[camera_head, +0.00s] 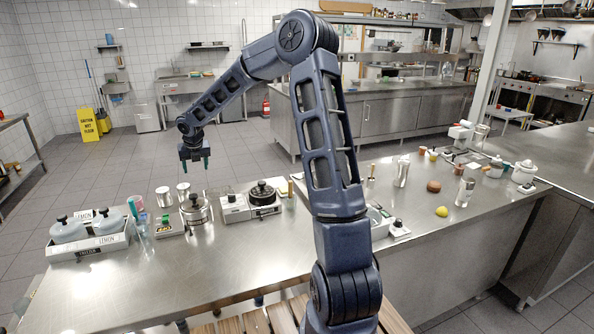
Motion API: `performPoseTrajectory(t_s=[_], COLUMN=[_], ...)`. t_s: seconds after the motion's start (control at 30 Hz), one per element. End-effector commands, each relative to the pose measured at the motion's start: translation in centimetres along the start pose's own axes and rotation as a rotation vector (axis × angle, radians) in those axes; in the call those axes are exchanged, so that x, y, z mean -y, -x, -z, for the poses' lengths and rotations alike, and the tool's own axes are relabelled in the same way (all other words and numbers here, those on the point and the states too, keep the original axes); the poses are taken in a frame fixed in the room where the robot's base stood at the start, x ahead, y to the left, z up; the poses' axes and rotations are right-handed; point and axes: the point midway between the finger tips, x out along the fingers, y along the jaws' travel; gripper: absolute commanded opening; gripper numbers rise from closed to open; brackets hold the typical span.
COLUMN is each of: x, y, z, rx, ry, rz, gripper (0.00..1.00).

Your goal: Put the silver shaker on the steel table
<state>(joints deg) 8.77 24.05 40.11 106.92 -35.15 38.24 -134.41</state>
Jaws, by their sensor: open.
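Two tall silver vessels that look like shakers stand upright on the right part of the steel counter. One silver vessel (402,171) is just right of my forearm, and the other silver vessel (465,191) is farther right. I cannot tell which is the silver shaker. The near steel counter (240,262) has a bare, shiny top; I cannot tell whether it is the steel table. My gripper (195,166) hangs open and empty, pointing down. It appears above and beyond the counter's left part, far left of both vessels.
Grey bins with lids (88,232), a silver pot (195,210), a scale (170,225) and a burner with a dark pot (262,192) crowd the counter's left back. A yellow lemon (441,211) and a brown bun (434,186) lie near the vessels. The front left is clear.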

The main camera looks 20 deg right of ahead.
Motion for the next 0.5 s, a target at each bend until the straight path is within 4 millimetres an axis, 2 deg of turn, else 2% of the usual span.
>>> performPoseTrajectory(t_s=[0.03,0.27,0.5], x=[0.9,5.5,10.0], y=[1.4,6.9,12.7], z=[0.7,4.1,8.3], rx=[0.006,0.034,0.094], ry=[-0.073,-0.481,-0.927], rz=[0.026,0.121,0.185], gripper=[0.61,0.61,0.61])
